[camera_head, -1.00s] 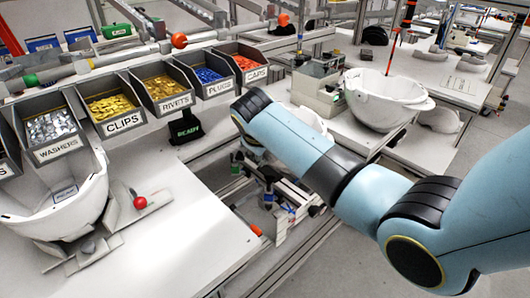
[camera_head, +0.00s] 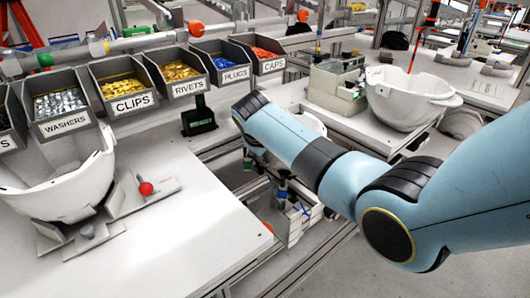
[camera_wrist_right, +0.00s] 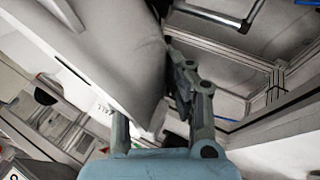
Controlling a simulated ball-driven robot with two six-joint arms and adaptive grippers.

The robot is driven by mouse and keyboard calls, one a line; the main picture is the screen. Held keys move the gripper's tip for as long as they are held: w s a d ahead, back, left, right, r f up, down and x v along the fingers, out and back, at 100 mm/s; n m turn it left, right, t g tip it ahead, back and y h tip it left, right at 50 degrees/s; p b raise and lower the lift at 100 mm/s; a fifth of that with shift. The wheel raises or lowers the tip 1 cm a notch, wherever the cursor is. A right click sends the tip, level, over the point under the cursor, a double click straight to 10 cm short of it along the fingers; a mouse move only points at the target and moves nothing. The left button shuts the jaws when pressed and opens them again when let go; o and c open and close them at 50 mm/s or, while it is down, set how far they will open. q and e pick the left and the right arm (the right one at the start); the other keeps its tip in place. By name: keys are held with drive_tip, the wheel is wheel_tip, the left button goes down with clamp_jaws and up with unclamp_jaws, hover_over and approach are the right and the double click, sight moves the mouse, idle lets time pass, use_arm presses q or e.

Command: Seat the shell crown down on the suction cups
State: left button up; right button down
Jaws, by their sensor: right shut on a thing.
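My right gripper (camera_wrist_right: 152,118) is shut on the wall of a white shell (camera_wrist_right: 120,50), which fills the upper left of the right wrist view. In the head view a pale piece of the held shell (camera_head: 308,123) shows behind my right forearm; the forearm hides most of it and the gripper. Another white shell (camera_head: 62,190) rests open side up in a fixture (camera_head: 140,195) with a red ball knob at left. My left gripper is not in view.
A row of bins, including washers (camera_head: 62,104), clips (camera_head: 125,90) and caps (camera_head: 268,58), stands along the back of the left bench. A large white shell (camera_head: 408,98) sits on the right bench. A tray (camera_head: 292,222) with small parts lies low between the benches. The left bench top (camera_head: 165,245) is clear in front.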

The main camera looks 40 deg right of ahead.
idle(0.3)
drive_tip(key=c, duration=1.2)
unclamp_jaws()
drive_tip(key=shift+f, duration=0.15)
drive_tip(key=v, duration=1.2)
